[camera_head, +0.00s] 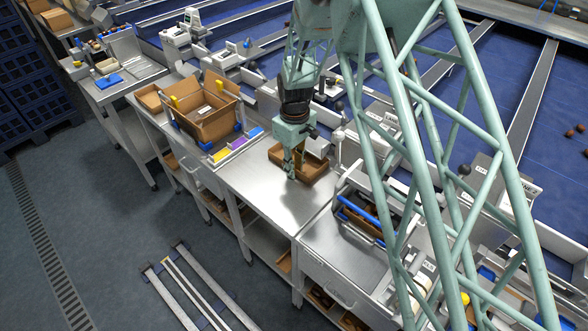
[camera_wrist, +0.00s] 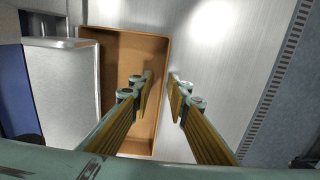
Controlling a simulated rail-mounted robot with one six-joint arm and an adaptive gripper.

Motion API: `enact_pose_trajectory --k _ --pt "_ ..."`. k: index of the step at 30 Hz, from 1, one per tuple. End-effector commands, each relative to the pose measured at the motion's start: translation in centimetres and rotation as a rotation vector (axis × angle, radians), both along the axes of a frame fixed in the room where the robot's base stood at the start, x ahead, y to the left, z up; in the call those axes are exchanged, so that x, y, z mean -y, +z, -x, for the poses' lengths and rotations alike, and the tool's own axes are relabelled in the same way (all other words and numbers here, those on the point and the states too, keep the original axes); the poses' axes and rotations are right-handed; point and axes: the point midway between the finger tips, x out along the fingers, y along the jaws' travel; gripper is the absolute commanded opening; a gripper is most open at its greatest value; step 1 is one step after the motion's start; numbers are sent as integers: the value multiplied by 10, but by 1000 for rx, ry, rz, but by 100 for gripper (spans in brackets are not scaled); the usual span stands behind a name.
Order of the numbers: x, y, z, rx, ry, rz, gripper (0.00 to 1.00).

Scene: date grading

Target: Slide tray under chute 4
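A shallow brown tray (camera_head: 313,172) sits on the steel bench, beside the machine's edge. It appears empty in the wrist view (camera_wrist: 119,58). My gripper (camera_head: 291,174) points down at the tray's near side. In the wrist view my gripper (camera_wrist: 160,77) is open, with one finger over the tray's inside and the other beyond its right wall. That wall shows in the gap between the fingertips; I cannot tell whether either touches it. A grey metal box-like part (camera_wrist: 62,90) stands left of the tray, possibly a chute. No chute number is legible.
The bench (camera_head: 252,190) is bare in front of the tray. A carrier with a blue handle (camera_head: 357,212) stands to the right. The bench's front edge borders open floor.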

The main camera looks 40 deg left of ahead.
Motion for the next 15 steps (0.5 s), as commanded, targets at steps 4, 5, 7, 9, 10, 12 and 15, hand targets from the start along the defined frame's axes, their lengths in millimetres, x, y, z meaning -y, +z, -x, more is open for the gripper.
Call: enact_pose_trajectory --k 4,5,7,9,10,12,15 --pt "0 0 1 -1 0 1 19" --pt "0 0 1 -1 0 1 19" --pt "0 0 1 -1 0 1 19" --pt "0 0 1 -1 0 1 19" --pt "0 0 1 -1 0 1 19" --pt "0 1 1 -1 0 1 19" --pt "0 4 1 -1 0 1 19"
